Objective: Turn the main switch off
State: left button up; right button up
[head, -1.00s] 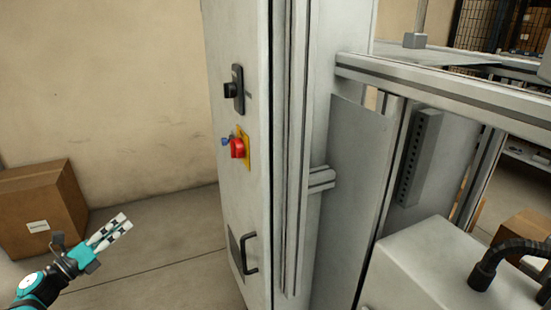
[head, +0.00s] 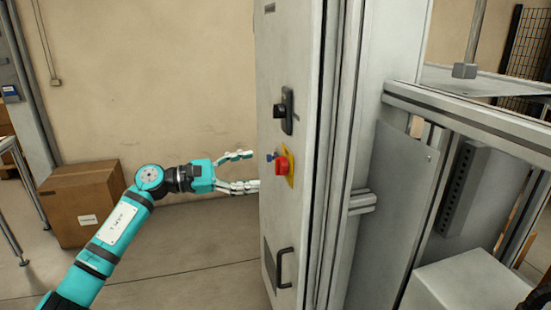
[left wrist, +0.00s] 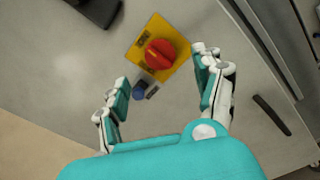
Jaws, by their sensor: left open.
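The main switch (head: 282,165) is a red rotary knob on a yellow plate on the grey cabinet door. It also shows in the left wrist view (left wrist: 160,54), just ahead of and between the fingers. A small blue part (left wrist: 139,91) sits beside the yellow plate, near the left finger in that view. My left gripper (head: 256,170) is open and empty, its fingers spread one above the other, close to the door at the knob's height. I cannot tell whether a fingertip touches anything. My right gripper is not in view.
A black door latch (head: 288,110) is above the switch, and a black handle (head: 284,268) is lower on the grey cabinet (head: 273,220). A cardboard box (head: 75,218) stands on the floor at left. A metal frame (head: 480,128) extends right of the cabinet.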

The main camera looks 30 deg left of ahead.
aim_at(280, 166)
pick_arm(q)
jog(key=p+x, duration=0.2)
jog(key=x, duration=0.5)
jog(key=c, duration=1.2)
